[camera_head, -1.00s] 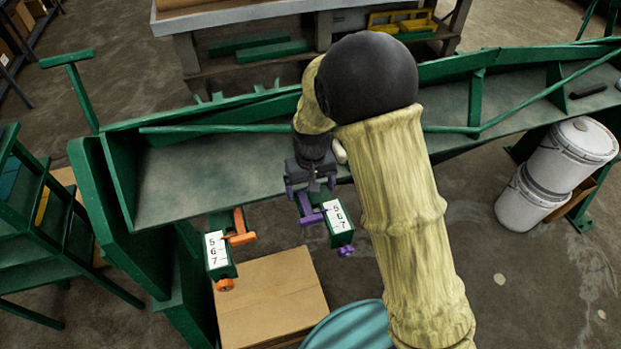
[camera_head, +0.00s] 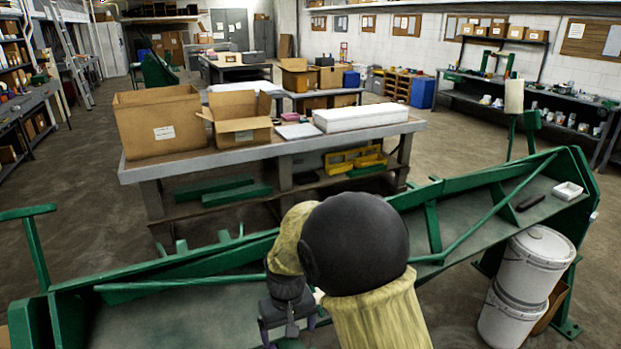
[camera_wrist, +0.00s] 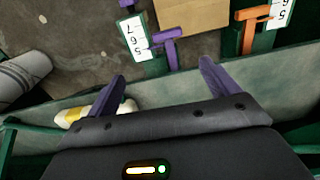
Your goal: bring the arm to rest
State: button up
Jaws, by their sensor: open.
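My arm reaches over the green machine's grey bed in the head view. My gripper (camera_head: 290,332) hangs at the bottom of that view, its lower part cut off by the frame edge. In the wrist view my gripper (camera_wrist: 162,72) has its two purple fingers spread apart with nothing between them. Beyond the fingertips are a purple handle (camera_wrist: 170,46) and an orange handle (camera_wrist: 250,24), each beside a white number label. The purple handle looks close to the fingers but apart from them.
The green machine's bed (camera_head: 190,300) runs across the front. White buckets (camera_head: 535,265) are stacked at right. A workbench (camera_head: 280,148) with cardboard boxes stands behind. In the wrist view a white and yellow object (camera_wrist: 100,112) lies beside my gripper, partly hidden.

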jog(key=s+d+r+m, duration=0.1)
jog(key=s+d, duration=0.3)
jog(key=d, duration=0.3)
jog(key=s+d+r+m+t, duration=0.1)
jog(key=s+d+r+m, duration=0.1)
jog(key=d, duration=0.5)
jog(key=s+d+r+m+t, duration=0.1)
jog(key=s+d+r+m, duration=0.1)
jog(key=s+d, duration=0.3)
jog(key=d, duration=0.2)
jog(key=shift+s+d+r, duration=0.2)
jog(key=shift+s+d, duration=0.1)
dwell(1.6)
